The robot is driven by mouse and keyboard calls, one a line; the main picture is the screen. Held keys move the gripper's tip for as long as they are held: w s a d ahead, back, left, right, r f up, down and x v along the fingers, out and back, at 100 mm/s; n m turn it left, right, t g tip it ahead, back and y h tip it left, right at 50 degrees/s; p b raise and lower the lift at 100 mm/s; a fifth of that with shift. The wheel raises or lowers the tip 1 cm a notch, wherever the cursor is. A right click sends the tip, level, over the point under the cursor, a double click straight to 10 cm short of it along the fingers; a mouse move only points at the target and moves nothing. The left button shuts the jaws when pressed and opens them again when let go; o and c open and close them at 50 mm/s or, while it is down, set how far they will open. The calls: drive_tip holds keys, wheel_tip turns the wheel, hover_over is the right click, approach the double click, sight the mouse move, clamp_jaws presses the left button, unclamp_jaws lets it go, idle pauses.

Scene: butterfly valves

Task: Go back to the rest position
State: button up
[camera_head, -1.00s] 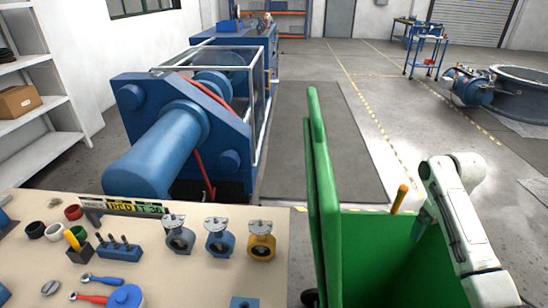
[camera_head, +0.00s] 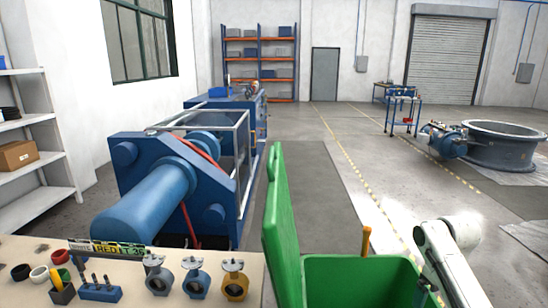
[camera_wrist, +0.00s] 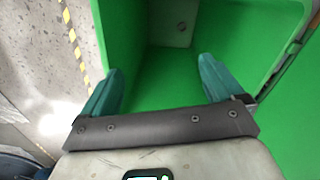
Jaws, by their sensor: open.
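My gripper (camera_wrist: 158,95) is open in the wrist view, with its two teal fingers apart and nothing between them. It points down into a green bin (camera_wrist: 180,60), whose visible floor looks empty apart from a small round spot on the far wall. In the head view my white arm reaches down at the right edge of the green bin (camera_head: 340,280), and the fingers are mostly hidden there. The bin's green lid (camera_head: 280,225) stands upright on the left side.
A workbench (camera_head: 120,255) with a grey, a blue and a yellow valve (camera_head: 235,280) stands at lower left. A blue machine (camera_head: 185,180) stands behind it. A large dark ring-shaped valve (camera_head: 500,147) lies at right. The floor (camera_head: 310,180) beyond the bin is open.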

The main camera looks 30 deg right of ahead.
drive_tip(key=w+a+f+n+t, duration=0.1)
drive_tip(key=w+a+f, duration=0.1)
drive_tip(key=a, duration=0.5)
drive_tip(key=w+a+f, duration=0.2)
drive_tip(key=a+f, duration=0.1)
drive_tip(key=a, duration=0.4)
drive_tip(key=s+a+f+y, duration=0.1)
drive_tip(key=s+a+f, duration=0.1)
drive_tip(key=a, duration=0.6)
drive_tip(key=s+a+f+y, duration=0.1)
drive_tip(key=s+a+f, duration=0.15)
drive_tip(key=a, duration=0.55)
drive_tip(key=s+a+h, duration=0.1)
drive_tip(key=s+a, duration=0.1)
drive_tip(key=s, duration=0.6)
drive_tip(key=s+a+n+h, duration=0.1)
drive_tip(key=s+a, duration=0.2)
drive_tip(key=s, duration=0.6)
drive_tip(key=shift+a, duration=0.15)
drive_tip(key=shift+n, duration=0.3)
